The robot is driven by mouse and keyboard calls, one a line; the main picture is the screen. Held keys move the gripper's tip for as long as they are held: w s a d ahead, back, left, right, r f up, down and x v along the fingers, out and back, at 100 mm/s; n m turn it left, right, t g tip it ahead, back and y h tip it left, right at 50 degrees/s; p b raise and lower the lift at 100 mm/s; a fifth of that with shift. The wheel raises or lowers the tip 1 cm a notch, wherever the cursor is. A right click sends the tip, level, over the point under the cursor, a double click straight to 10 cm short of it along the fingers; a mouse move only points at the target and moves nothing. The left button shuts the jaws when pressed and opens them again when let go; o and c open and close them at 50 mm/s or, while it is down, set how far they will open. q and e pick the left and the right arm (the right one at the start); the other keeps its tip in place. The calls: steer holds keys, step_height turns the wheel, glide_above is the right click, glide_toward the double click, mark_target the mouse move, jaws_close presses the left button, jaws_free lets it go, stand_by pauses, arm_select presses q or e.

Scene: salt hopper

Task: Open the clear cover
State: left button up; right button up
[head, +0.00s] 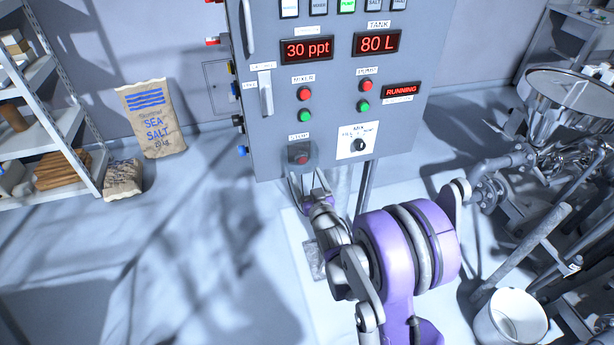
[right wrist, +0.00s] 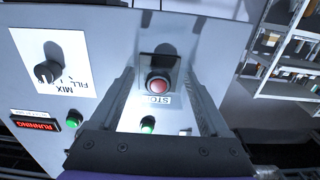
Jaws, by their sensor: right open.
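The clear cover (head: 311,148) is a see-through patch around the red stop button (head: 302,159), low on the grey control panel. It looks lowered over the button, but its edges are faint. In the right wrist view, the red button (right wrist: 158,83) sits between my fingers in the picture, with the STOP label upside down. My left gripper is not in view.
The panel has a MIX selector (head: 358,146), red and green buttons above, and a lit RUNNING display (head: 401,90). A metal hopper (head: 570,95) and white bucket (head: 511,318) stand at right. A sea salt sack (head: 152,120) and shelves (head: 45,120) are at left.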

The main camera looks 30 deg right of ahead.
jaws_close()
stand_by(0.4)
stand_by(1.0)
